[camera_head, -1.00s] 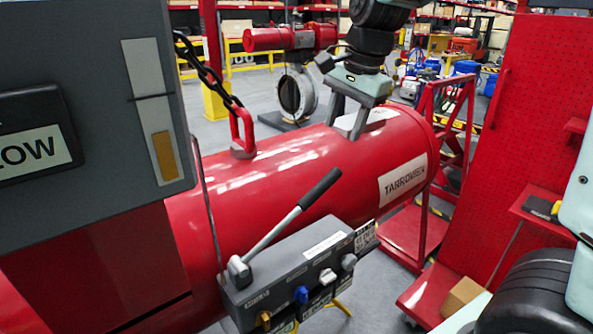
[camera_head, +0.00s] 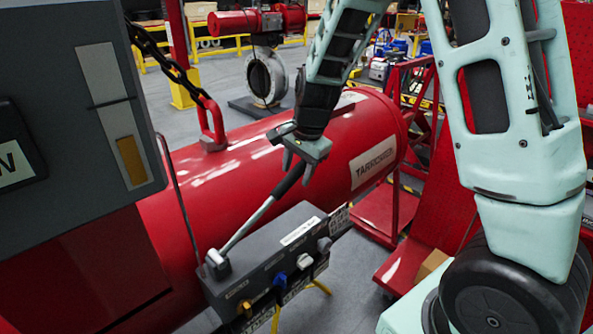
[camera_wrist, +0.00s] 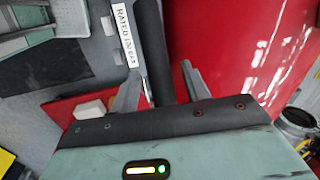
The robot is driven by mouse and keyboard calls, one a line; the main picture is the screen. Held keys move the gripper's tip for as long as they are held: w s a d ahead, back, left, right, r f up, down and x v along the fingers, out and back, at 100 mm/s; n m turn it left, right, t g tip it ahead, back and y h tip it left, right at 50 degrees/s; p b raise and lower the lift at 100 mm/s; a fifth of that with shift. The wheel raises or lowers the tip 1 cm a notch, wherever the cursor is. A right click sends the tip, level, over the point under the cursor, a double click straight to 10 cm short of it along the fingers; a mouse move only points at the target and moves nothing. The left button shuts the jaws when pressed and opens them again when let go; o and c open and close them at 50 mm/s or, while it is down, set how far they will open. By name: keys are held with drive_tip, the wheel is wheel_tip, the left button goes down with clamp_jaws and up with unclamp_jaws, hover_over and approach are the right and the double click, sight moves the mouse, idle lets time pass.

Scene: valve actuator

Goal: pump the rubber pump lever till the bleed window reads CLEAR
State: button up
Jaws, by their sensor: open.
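The pump lever is a grey metal rod with a black rubber grip (camera_head: 289,182), rising up and right from a pivot on the grey valve block (camera_head: 262,262). My gripper (camera_head: 297,170) is open at the upper end of the grip. In the wrist view the black grip (camera_wrist: 153,55) lies between my two spread fingers (camera_wrist: 160,85), nearer the left one; contact cannot be told.
The red cylinder (camera_head: 255,175), labelled TANROMEN or similar, lies behind the lever. A chain (camera_head: 165,55) hangs to its red lifting eye (camera_head: 210,120). Blue, white and brass knobs line the block's front. A red rack (camera_head: 410,110) stands at the right.

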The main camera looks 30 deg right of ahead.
drive_tip(key=shift+w+f, duration=0.1)
drive_tip(key=shift+f, duration=0.55)
clamp_jaws()
drive_tip(key=f+y+b, duration=0.1)
drive_tip(key=f+b, duration=0.1)
drive_tip(key=b, duration=0.1)
drive_tip(key=d+f+y+b, duration=0.1)
drive_tip(key=f+b, duration=0.2)
drive_tip(key=b, duration=0.1)
drive_tip(key=d+f+y+b, duration=0.1)
drive_tip(key=f+b, duration=0.2)
drive_tip(key=shift+w+d+f+g, duration=0.1)
drive_tip(key=shift+w+g, duration=0.1)
drive_tip(key=shift+g, duration=0.1)
drive_tip(key=shift+f+y+b, duration=0.4)
drive_tip(key=shift+y+b, duration=0.1)
drive_tip(key=shift+b, duration=0.2)
unclamp_jaws()
drive_tip(key=shift+r, duration=0.1)
